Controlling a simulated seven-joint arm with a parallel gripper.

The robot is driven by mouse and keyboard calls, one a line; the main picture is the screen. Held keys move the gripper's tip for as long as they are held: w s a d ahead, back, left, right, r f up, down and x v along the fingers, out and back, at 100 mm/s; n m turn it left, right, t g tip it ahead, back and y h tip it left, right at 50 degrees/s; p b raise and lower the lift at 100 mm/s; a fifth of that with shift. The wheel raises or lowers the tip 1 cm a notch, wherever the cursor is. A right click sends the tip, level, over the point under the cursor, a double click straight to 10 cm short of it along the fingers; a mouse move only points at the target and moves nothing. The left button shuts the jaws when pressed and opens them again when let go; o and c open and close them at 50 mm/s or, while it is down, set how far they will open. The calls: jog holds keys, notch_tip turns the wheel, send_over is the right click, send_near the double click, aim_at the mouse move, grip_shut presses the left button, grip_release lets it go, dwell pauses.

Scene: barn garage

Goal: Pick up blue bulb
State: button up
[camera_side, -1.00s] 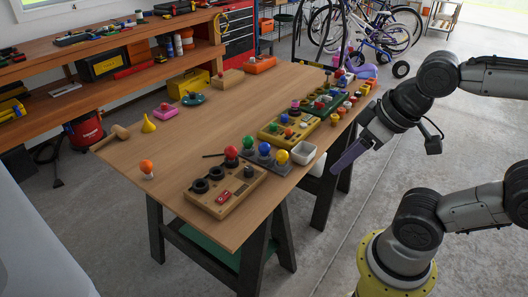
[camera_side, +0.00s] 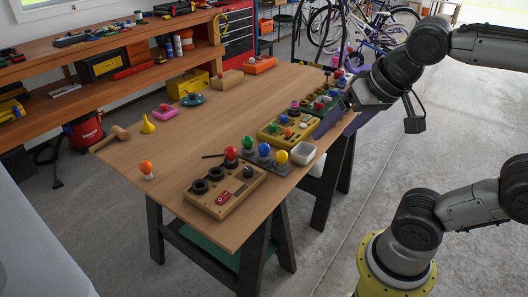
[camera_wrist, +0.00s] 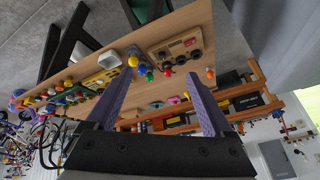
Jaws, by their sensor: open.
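The blue bulb (camera_side: 264,149) stands upright in a dark rack (camera_side: 278,168) near the table's right edge, between a green bulb (camera_side: 247,142) and a yellow bulb (camera_side: 281,157). In the wrist view the blue bulb (camera_wrist: 141,70) shows beyond the fingers, between the yellow and green ones. My gripper (camera_side: 336,128) has purple fingers and is at the table's right edge, up and right of the rack, apart from the bulb. In the wrist view my gripper (camera_wrist: 157,82) has its fingers spread wide with nothing held between them.
A red bulb (camera_side: 231,153) stands close left of the rack, by a wooden board (camera_side: 225,200) with black rings. A white cup (camera_side: 303,154) sits right of it. A yellow tray (camera_side: 275,131) lies behind. An orange bulb (camera_side: 147,167) stands apart; the table's middle is clear.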

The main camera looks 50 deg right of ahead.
jog(key=w+d+r+m+g+h, duration=0.1)
jog(key=w+d+r+m, duration=0.15)
jog(key=w, duration=0.25)
jog(key=w+d+r+m+h, duration=0.1)
jog(key=w+m, duration=0.3)
jog(key=w, duration=0.2)
jog(key=m+g+h, duration=0.2)
jog(key=m+g, duration=0.2)
jog(key=m, duration=0.1)
send_over(263, 145)
jog(key=a, duration=0.5)
notch_tip(263, 145, down, 13)
jog(key=shift+g, duration=0.5)
jog(key=x, duration=0.4)
jog(key=a+x, duration=0.1)
jog(key=x, duration=0.8)
jog(key=shift+a+f, duration=0.15)
jog(key=shift+f, duration=0.15)
jog(key=shift+y, duration=0.3)
jog(key=shift+a+x, duration=0.2)
jog(key=shift+x, duration=1.3)
jog(key=shift+a+x, duration=0.2)
jog(key=shift+x, duration=1.25)
jog(key=shift+f, duration=0.15)
grip_shut()
